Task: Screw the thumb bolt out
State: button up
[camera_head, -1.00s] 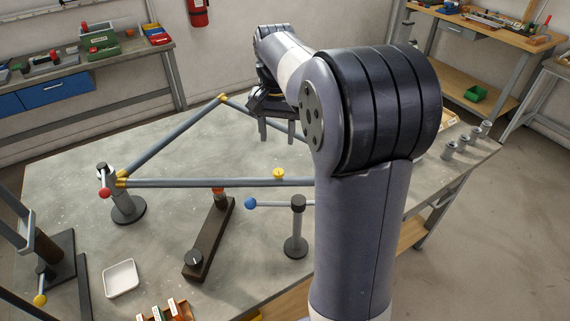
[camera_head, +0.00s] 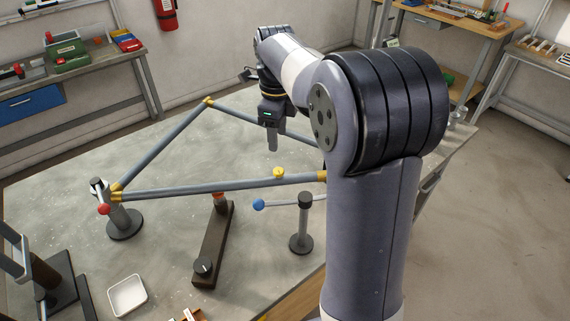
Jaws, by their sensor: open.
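The yellow thumb bolt (camera_head: 279,172) stands with its head up on the front tube (camera_head: 215,189) of the grey tube frame, right of the tube's middle. My gripper (camera_head: 272,139) points down above the frame's inside, beyond the bolt and slightly left of it in the picture. It is clear of the bolt. Its fingers are open but seen edge-on, one nearly hiding the other, and nothing shows between them.
A clamp post with a red ball (camera_head: 103,209) stands at the frame's left corner. A white dish (camera_head: 127,296) lies front left on the grey table (camera_head: 75,207).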

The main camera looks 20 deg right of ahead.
aim_at(278, 170)
jog(key=shift+m, duration=0.9)
notch_tip(278, 170, down, 11)
jog(key=shift+r+p, duration=0.1)
jog(key=shift+p, duration=0.45)
jog(key=shift+c, duration=0.2)
jog(key=c, duration=1)
